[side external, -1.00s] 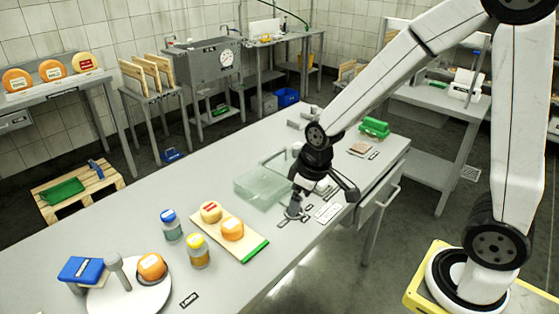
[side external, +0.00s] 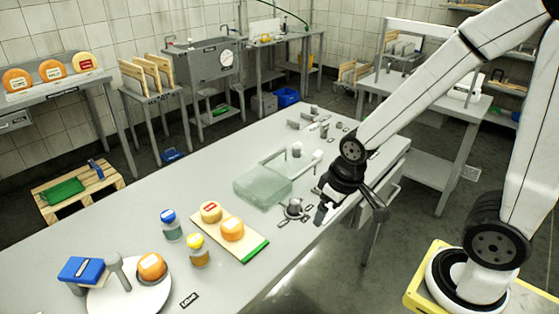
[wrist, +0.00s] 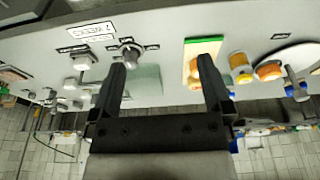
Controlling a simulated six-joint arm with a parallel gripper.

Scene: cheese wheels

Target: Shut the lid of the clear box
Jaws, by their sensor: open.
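The clear box (side external: 262,187) is a pale green, see-through block on the table, right of the cheese board. Pale bars reach back from its far right side. Whether its lid is fully down is hard to tell. My gripper (side external: 322,206) is to the right of the box, near the table's front edge, apart from it. In the wrist view my gripper (wrist: 160,78) has its two fingers wide apart with nothing between them. Part of the box (wrist: 146,88) shows beyond them.
A grey knob (side external: 294,208) stands between the box and my gripper. A board (side external: 250,243) with cheeses, two jars (side external: 198,250) and a white disc (side external: 130,299) with a cheese are to the left. Small grey fittings (side external: 312,115) stand at the far end.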

